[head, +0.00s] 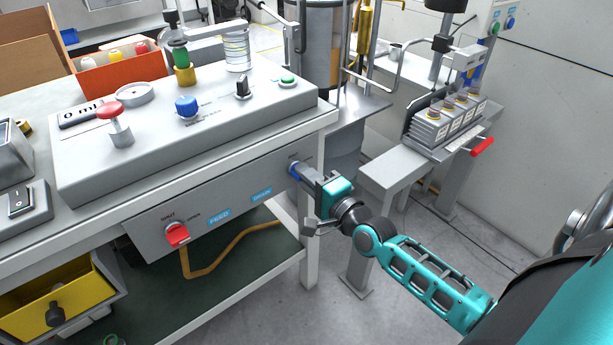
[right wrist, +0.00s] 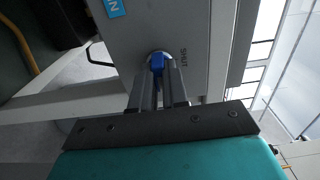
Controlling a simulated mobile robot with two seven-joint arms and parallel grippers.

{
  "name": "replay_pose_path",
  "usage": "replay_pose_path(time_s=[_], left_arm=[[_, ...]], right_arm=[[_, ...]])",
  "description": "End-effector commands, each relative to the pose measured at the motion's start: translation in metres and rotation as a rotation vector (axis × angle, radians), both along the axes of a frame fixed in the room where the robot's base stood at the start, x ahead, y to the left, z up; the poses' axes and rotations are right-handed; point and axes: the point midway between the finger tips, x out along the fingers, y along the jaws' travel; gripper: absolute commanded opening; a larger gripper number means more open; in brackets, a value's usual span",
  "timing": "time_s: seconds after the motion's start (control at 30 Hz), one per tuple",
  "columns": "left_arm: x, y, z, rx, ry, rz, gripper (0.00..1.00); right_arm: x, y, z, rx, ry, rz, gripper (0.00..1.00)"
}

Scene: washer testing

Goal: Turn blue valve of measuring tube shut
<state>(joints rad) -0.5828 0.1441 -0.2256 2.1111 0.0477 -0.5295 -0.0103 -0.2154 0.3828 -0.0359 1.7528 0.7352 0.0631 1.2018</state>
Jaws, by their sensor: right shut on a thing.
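The blue valve (head: 294,169) sits at the right end of the grey front panel (head: 262,183), beside a blue DRAIN label (head: 262,192). In the right wrist view the blue valve handle (right wrist: 157,63) lies between the fingertips, with the word SHUT printed beside it. My right gripper (head: 304,172) is shut on the blue valve. Its fingers (right wrist: 158,85) hide part of the handle, so its exact angle is hard to tell. The measuring tube (head: 236,48) appears to be the clear marked cylinder on top of the grey console. My left gripper is not in view.
A red valve (head: 177,234) is on the same panel, left of the FEED label (head: 219,216). The console (head: 200,130) carries a red-topped plunger (head: 112,112) and a blue knob (head: 186,106). A stand (head: 440,130) with several fixtures is at right. Open floor lies below my right arm.

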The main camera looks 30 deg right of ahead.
Motion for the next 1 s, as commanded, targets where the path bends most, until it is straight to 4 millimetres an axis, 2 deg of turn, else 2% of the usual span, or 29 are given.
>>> replay_pose_path(time_s=[0.57, 0.77, 1.0], left_arm=[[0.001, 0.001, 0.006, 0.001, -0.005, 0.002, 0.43], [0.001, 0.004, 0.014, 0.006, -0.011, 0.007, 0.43], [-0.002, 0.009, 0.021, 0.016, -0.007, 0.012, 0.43]], right_arm=[[0.000, 0.000, 0.001, -0.052, -0.003, 0.000, 0.00], [0.000, 0.000, 0.003, -0.170, -0.011, 0.001, 0.00], [0.000, 0.000, 0.003, -0.384, -0.028, 0.001, 0.00]])
